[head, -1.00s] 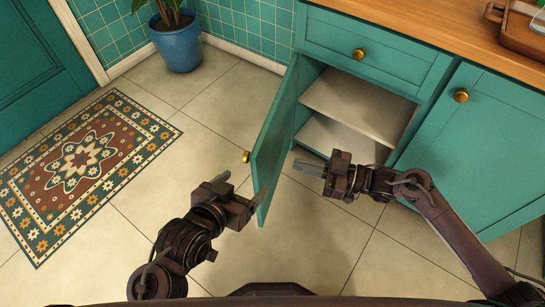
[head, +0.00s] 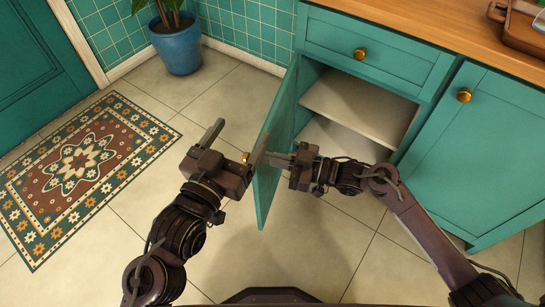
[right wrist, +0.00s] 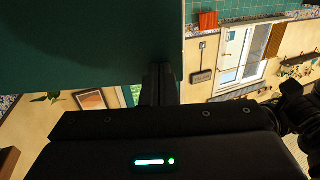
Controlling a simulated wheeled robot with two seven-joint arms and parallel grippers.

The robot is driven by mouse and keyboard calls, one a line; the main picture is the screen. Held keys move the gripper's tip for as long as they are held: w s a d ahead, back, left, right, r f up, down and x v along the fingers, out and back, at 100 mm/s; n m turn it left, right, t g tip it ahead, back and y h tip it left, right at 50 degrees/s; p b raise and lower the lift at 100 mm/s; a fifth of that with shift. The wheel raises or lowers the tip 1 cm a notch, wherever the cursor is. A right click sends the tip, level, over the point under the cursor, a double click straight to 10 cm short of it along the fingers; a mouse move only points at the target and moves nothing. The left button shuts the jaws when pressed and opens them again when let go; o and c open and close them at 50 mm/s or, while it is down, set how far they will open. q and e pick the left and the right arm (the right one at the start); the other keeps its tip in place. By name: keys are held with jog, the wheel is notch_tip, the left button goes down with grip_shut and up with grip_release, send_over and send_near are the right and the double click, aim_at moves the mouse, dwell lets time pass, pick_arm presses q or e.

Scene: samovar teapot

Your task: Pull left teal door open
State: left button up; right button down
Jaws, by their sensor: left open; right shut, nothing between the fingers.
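The left teal door (head: 275,170) of the cabinet stands swung well open, with its brass knob (head: 246,157) on the outer face. My left gripper (head: 236,142) is open on the outer side, its fingers spread, with the knob showing between them near the right finger. Whether it touches the knob or door I cannot tell. My right gripper (head: 272,158) is shut and empty at the door's inner side, fingertips close to the panel. In the right wrist view its closed fingers (right wrist: 160,84) are beside the dark teal panel (right wrist: 85,45); contact is unclear.
The open cabinet shows a pale shelf (head: 360,108). A drawer (head: 375,50) is above it and a shut right door (head: 470,150) beside it. A blue plant pot (head: 177,48) stands by the wall. A patterned rug (head: 80,165) lies left; the tiled floor between is clear.

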pick_arm(q)
notch_tip(320, 180, down, 10)
jog(key=s+g+y+p, duration=0.1)
jog(key=s+g+y, duration=0.15)
jog(key=g, duration=0.25)
notch_tip(320, 180, up, 19)
jog(key=w+a+t+h+b, duration=0.1)
jog(key=t+h, duration=0.3)
jog(key=t, duration=0.5)
jog(key=shift+w+b, duration=0.25)
jog(key=shift+b, duration=0.35)
pick_arm(e)
jog(key=w+a+m+t+h, duration=0.1)
jog(key=w+a+t, duration=0.1)
jog(key=a, duration=0.6)
jog(key=w+a+m+t+h, duration=0.1)
jog(key=w+a, duration=0.3)
jog(key=a, duration=0.4)
jog(key=shift+w+m+t, duration=0.25)
jog(key=shift+m+t, duration=0.35)
jog(key=shift+t, duration=0.2)
pick_arm(q)
jog(key=shift+f, duration=0.25)
pick_arm(e)
jog(key=shift+d, duration=0.15)
